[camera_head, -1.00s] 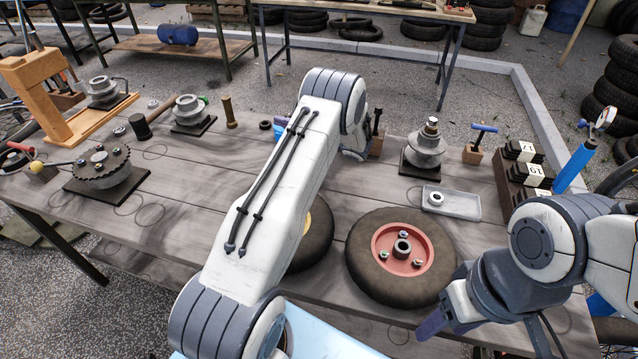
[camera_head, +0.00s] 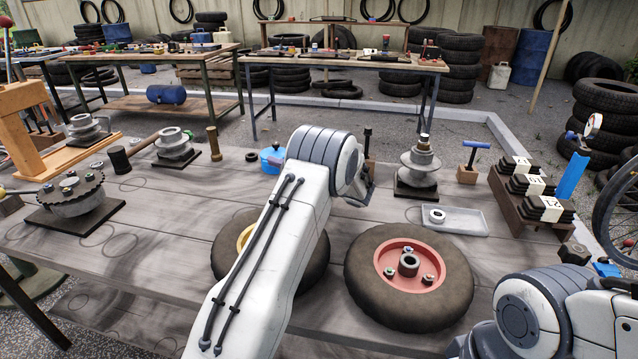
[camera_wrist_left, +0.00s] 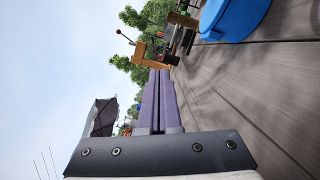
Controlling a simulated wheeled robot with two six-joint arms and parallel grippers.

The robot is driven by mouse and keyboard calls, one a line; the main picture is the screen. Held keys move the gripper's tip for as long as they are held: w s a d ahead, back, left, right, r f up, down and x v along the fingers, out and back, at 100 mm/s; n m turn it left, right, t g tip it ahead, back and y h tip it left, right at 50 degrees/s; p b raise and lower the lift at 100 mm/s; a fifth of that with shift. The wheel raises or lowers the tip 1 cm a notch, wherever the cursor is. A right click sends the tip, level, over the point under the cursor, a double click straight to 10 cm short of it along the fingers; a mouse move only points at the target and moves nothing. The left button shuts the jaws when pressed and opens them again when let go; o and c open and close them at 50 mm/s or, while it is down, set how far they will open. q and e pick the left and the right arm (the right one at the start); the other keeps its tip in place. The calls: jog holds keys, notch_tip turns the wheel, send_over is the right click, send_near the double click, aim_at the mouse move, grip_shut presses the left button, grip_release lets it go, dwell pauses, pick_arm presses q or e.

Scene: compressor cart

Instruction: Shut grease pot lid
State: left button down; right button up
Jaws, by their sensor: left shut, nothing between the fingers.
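The blue grease pot (camera_head: 271,160) stands at the far side of the bench, partly hidden by my left arm. Its rounded blue side also shows at the top right of the left wrist view (camera_wrist_left: 236,18). I cannot tell how its lid sits. My left gripper's two purple fingers (camera_wrist_left: 158,75) are together with nothing between them, apart from the pot in that view.
Two wheels lie at the front, one with a red hub (camera_head: 409,268). A grey tray (camera_head: 462,220) and a rack of numbered blocks (camera_head: 528,205) stand right. A bolted sprocket (camera_head: 75,205) and pulley (camera_head: 175,147) are left. The bench between sprocket and wheels is bare.

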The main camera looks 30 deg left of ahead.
pick_arm(q)
jog(key=d, duration=0.7)
jog(key=shift+f+p, duration=0.25)
jog(key=shift+p, duration=0.1)
jog(key=s+d+r+n+h+p, duration=0.6)
jog(key=s+d+r+n+p, duration=0.1)
jog(key=s+d, duration=0.2)
jog(key=shift+d, duration=0.3)
jog(key=s+d+f+n+h, duration=0.1)
jog(key=s+d+n+h, duration=0.65)
jog(key=s+d, duration=0.5)
jog(key=s+d+f+n+h, duration=0.1)
jog(key=s+d+n+h, duration=0.65)
jog(key=s, duration=0.75)
notch_tip(320, 180, up, 13)
jog(key=d+n+y+p, duration=0.1)
jog(key=n+p, duration=0.1)
jog(key=p, duration=1.1)
jog(key=shift+s+d, duration=0.15)
jog(key=shift+d, duration=0.05)
